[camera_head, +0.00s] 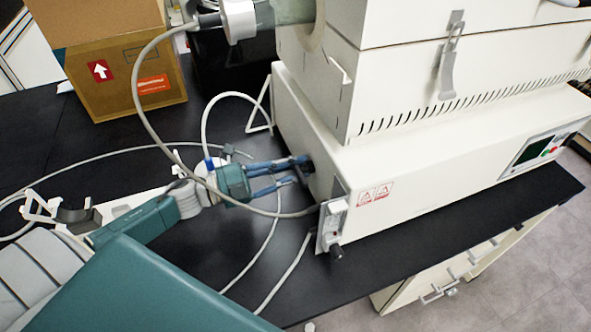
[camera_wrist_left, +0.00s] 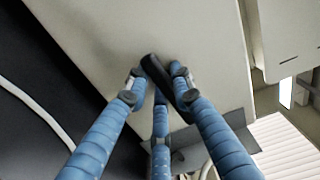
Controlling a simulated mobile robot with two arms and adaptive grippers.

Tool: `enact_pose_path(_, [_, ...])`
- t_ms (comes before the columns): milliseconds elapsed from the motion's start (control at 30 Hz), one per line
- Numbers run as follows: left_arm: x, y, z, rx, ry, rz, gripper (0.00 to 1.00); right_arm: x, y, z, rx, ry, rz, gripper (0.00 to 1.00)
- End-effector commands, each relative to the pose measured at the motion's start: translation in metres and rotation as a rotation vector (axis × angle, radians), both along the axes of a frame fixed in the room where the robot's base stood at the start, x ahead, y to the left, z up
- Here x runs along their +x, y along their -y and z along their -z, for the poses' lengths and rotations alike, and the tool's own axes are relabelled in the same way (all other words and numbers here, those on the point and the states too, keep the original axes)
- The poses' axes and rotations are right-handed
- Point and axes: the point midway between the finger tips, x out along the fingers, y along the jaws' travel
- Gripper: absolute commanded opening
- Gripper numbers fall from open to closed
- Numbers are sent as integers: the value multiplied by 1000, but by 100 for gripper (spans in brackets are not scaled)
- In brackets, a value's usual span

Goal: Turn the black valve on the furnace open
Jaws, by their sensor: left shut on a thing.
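The furnace (camera_head: 400,165) is a large cream box on the black bench. Its black valve (camera_head: 303,163) sticks out of the left side wall. My left gripper (camera_head: 292,172) comes in from the left with blue fingers at the valve. In the left wrist view the valve (camera_wrist_left: 156,72) is a dark bar, slanting from upper left to lower right. The fingers of my left gripper (camera_wrist_left: 160,82) are shut around it, one at its left, one at its right, and one below. Part of the valve is hidden by the fingers. My right gripper is not in view.
Grey hoses (camera_head: 140,90) loop over the arm and across the black bench (camera_head: 50,130). A cardboard box (camera_head: 130,75) stands at the back left. A metal plate with a socket (camera_head: 331,220) sits on the furnace's near corner, close to the fingers.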

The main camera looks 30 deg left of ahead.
Motion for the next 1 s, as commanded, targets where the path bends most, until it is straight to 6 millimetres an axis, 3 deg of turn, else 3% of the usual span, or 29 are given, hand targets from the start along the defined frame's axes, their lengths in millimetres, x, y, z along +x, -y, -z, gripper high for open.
enact_pose_path(733, [3,-2,-7,62,64,-4,0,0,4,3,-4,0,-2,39])
enact_pose_path(767, [3,-2,-7,62,64,-4,24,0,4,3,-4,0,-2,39])
enact_pose_path(833, [3,-2,-7,61,65,-3,38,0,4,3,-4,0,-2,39])
enact_pose_path(1000, [2,-1,-5,62,62,-2,42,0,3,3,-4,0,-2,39])
